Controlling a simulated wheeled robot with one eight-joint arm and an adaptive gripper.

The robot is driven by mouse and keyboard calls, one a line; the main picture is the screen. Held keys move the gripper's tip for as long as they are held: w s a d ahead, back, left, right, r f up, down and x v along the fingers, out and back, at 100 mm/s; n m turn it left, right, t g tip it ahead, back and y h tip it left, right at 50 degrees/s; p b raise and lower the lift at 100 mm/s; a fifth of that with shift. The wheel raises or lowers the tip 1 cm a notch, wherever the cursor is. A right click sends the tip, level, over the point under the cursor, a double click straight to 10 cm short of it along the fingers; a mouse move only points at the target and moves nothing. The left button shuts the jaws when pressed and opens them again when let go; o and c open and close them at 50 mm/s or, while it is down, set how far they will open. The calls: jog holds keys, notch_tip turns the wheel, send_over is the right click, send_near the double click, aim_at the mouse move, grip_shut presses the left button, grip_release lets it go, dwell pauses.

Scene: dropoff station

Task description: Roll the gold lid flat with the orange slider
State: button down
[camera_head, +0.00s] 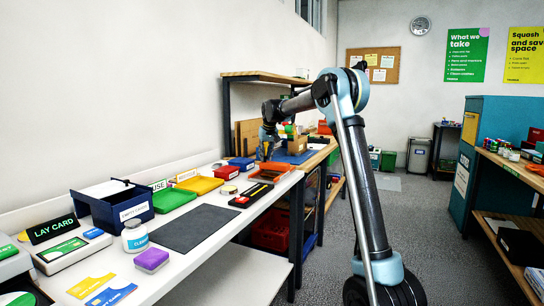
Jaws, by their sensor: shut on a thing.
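My gripper (266,147) is at the end of my arm, pointing down over the far end of the white table, near the wooden bench. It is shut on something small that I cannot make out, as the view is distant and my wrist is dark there. I cannot pick out the orange slider with certainty. I cannot make out the gold lid for certain either; a small round yellowish tin (229,190) stands on the table.
An orange tray (286,167) lies just below my gripper. A yellow tray (199,184), a black tray with red items (242,201) and a dark blue box (140,211) stand nearer. A dark grey mat (187,230) is bare.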

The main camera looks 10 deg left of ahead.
jog(key=s+a, duration=0.1)
jog(key=s, duration=0.1)
jog(key=s+a, duration=0.1)
jog(key=s, duration=0.2)
jog(key=s+a, duration=0.1)
jog(key=s, duration=0.1)
jog(key=shift+s, duration=0.2)
jog(key=c, duration=1.3)
grip_release()
jog(key=shift+c, duration=0.2)
jog(key=shift+r, duration=0.1)
jog(key=shift+d+r, duration=0.1)
jog(key=shift+r, duration=0.05)
jog(key=v, duration=1.1)
jog(key=shift+r, duration=0.2)
jog(key=shift+s+d, duration=0.1)
jog(key=shift+s, duration=0.05)
